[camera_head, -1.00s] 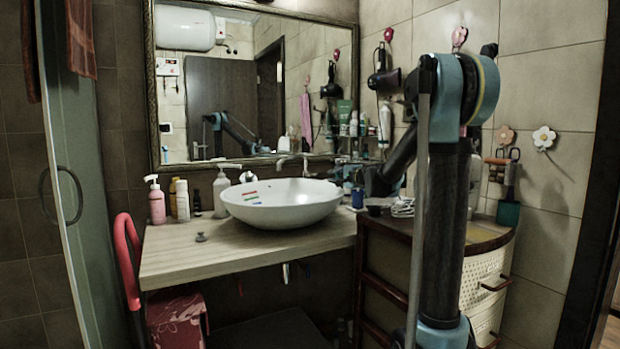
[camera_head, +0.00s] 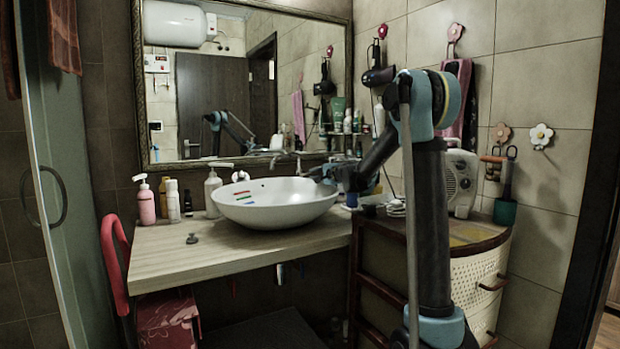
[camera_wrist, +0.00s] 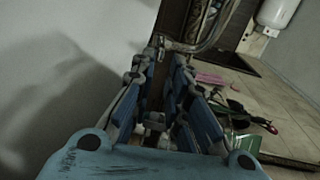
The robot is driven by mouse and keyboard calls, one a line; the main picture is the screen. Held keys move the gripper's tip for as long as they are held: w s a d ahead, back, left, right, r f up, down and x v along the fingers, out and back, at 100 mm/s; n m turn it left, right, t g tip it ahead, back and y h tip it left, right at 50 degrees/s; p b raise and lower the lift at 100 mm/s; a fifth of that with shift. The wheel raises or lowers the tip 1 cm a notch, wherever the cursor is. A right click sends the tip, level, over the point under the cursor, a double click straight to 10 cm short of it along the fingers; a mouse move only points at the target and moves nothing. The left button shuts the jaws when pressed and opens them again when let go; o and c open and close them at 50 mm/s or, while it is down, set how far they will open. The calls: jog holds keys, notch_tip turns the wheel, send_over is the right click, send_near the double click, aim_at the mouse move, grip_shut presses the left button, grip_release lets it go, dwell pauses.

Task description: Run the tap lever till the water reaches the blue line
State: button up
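The white basin (camera_head: 290,212) sits on the wooden counter. Short red, green and blue stripes (camera_head: 243,196) mark its inner left side; I cannot see water in it. The chrome tap (camera_head: 297,158) stands behind the basin, below the mirror. It also shows in the wrist view as a curved metal tube (camera_wrist: 205,45) just beyond the fingertips; its lever is not clear. My gripper (camera_head: 328,174) is at the basin's right rim, near the tap. In the wrist view my gripper (camera_wrist: 160,62) has its fingers apart with nothing clearly held, beside the pale basin wall (camera_wrist: 60,60).
A pink pump bottle (camera_head: 146,203) and other bottles stand left of the basin. A stopper-like knob (camera_head: 192,239) lies on the counter (camera_head: 165,262). The front left counter is mostly clear.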

jog(key=shift+x, duration=3.45)
grip_shut()
jog(key=shift+w+a+r, duration=0.1)
jog(key=shift+w+r, duration=0.1)
jog(key=shift+r, duration=0.45)
jog(key=shift+w+a+r, duration=0.1)
jog(key=shift+w+r, duration=0.1)
jog(key=shift+r, duration=0.4)
grip_release()
